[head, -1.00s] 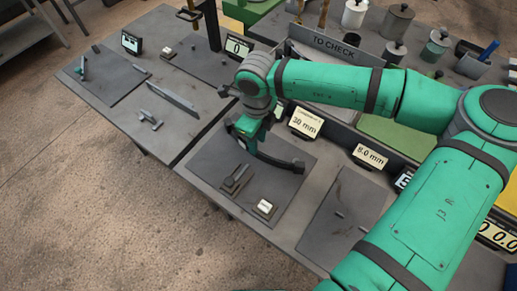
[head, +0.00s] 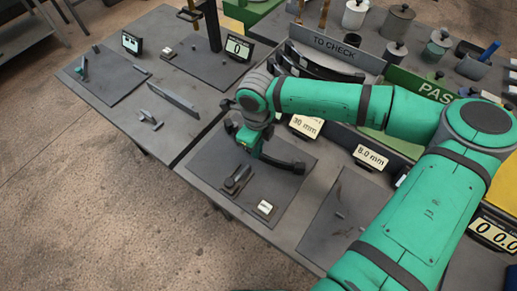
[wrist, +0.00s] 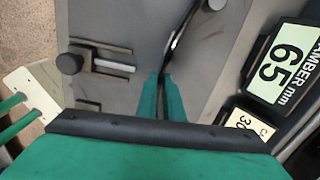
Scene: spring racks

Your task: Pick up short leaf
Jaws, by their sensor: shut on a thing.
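A dark, slightly curved leaf (head: 283,163) lies low over the grey mat in the head view, its thicker end toward the right. My gripper (head: 246,148) is at its left end, with the fingers mostly hidden by the hand. In the wrist view my gripper (wrist: 163,85) has its two green fingers close together on the leaf (wrist: 179,42), which runs up and right from between them. I cannot tell whether the leaf touches the mat.
The grey mat (head: 215,155) also carries a dark block fixture (head: 237,181) and a small white-faced block (head: 265,207). A TO CHECK rack (head: 338,48) with dark curved leaves stands behind.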

